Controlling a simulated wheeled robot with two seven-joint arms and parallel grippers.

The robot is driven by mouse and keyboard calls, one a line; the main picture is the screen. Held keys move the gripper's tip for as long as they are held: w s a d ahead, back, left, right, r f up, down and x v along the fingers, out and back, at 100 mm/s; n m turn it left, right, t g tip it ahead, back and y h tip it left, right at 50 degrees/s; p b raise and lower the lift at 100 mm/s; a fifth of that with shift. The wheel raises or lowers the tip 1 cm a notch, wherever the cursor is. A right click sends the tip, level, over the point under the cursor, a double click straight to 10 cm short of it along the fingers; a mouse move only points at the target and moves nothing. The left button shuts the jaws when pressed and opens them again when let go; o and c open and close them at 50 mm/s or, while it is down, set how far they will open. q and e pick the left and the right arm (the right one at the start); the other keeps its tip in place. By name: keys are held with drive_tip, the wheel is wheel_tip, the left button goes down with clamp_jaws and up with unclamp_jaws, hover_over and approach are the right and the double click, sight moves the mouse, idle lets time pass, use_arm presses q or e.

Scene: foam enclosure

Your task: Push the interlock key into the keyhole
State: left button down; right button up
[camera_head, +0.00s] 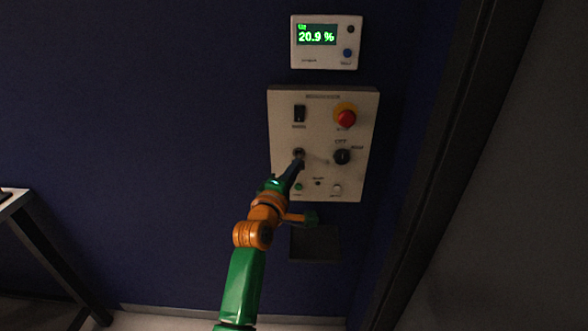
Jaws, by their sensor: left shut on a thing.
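The control panel (322,98) is a pale upright box on the dark blue wall. The keyhole (299,152) is a dark round fitting at the panel's left, below a black rocker switch. My left gripper (298,163) reaches up to the panel with its fingertips at the keyhole. It is shut on the interlock key, which is too small and too covered by the fingers to make out. I cannot tell how deep the key sits in the keyhole. My right gripper is not in view.
A red button (346,118) and a black rotary knob (342,157) stand out on the panel's right side. A display unit (328,57) reading 20.9 % hangs above. A dark box (315,243) is below the panel. A table (14,203) stands at far left.

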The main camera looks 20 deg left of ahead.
use_arm(q)
drive_tip(key=shift+w+a+f+b, duration=0.1)
drive_tip(key=shift+w+a+b, duration=0.15)
drive_tip(key=shift+w+b, duration=0.5)
drive_tip(key=shift+w+a+b, duration=0.2)
drive_tip(key=shift+w+b, duration=0.1)
drive_tip(key=shift+w, duration=0.7)
drive_tip(key=c, duration=0.9)
unclamp_jaws()
drive_tip(key=shift+o, duration=0.2)
drive_tip(key=s, duration=0.7)
drive_tip(key=shift+b, duration=0.3)
drive_tip(key=shift+s+a, duration=0.1)
